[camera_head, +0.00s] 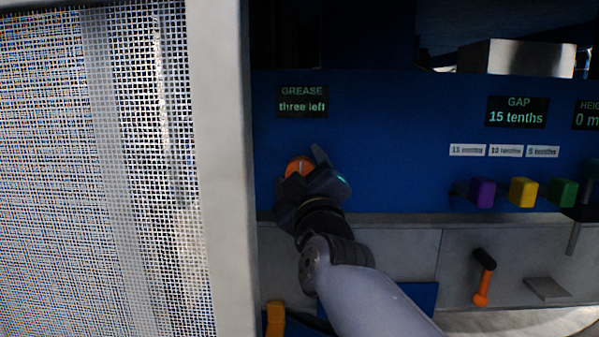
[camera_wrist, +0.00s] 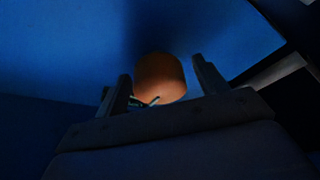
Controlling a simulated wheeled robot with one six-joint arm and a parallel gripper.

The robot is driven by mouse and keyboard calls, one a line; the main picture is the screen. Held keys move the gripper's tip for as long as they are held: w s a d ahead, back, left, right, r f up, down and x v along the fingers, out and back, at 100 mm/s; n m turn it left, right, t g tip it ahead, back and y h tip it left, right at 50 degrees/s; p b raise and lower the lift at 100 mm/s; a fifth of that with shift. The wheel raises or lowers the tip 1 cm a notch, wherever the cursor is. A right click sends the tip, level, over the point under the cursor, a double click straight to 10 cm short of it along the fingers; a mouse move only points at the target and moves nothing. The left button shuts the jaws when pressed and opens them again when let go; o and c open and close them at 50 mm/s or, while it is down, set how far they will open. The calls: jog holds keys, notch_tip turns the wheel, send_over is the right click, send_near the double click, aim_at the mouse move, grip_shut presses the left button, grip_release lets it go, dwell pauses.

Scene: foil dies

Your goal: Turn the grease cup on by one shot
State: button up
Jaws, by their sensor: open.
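The grease cup is an orange round knob (camera_head: 298,168) on the blue panel, below a display (camera_head: 302,101) that reads "GREASE three left". In the head view my gripper (camera_head: 322,166) is in front of the panel and hides part of the knob. In the wrist view the orange knob (camera_wrist: 160,78) lies between the two fingers of my gripper (camera_wrist: 162,82), which are open with a gap on each side. A small pale mark shows low on the knob. I cannot tell whether either finger touches it.
A mesh guard (camera_head: 222,170) with a grey frame stands close on the left. To the right are a gap display (camera_head: 517,112) and purple (camera_head: 483,192), yellow (camera_head: 523,192) and green (camera_head: 562,192) blocks. An orange-handled lever (camera_head: 482,285) is lower right.

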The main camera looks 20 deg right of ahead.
jog(key=c, duration=1)
jog(key=shift+m, duration=0.5)
jog(key=m+h, duration=0.1)
jog(key=m, duration=0.2)
jog(key=m+h, duration=0.2)
jog(key=m, duration=0.1)
jog(key=shift+m+h, duration=0.8)
jog(key=shift+m, duration=0.65)
jog(key=shift+m+h, duration=0.8)
jog(key=shift+m, duration=0.65)
jog(key=shift+m, duration=0.3)
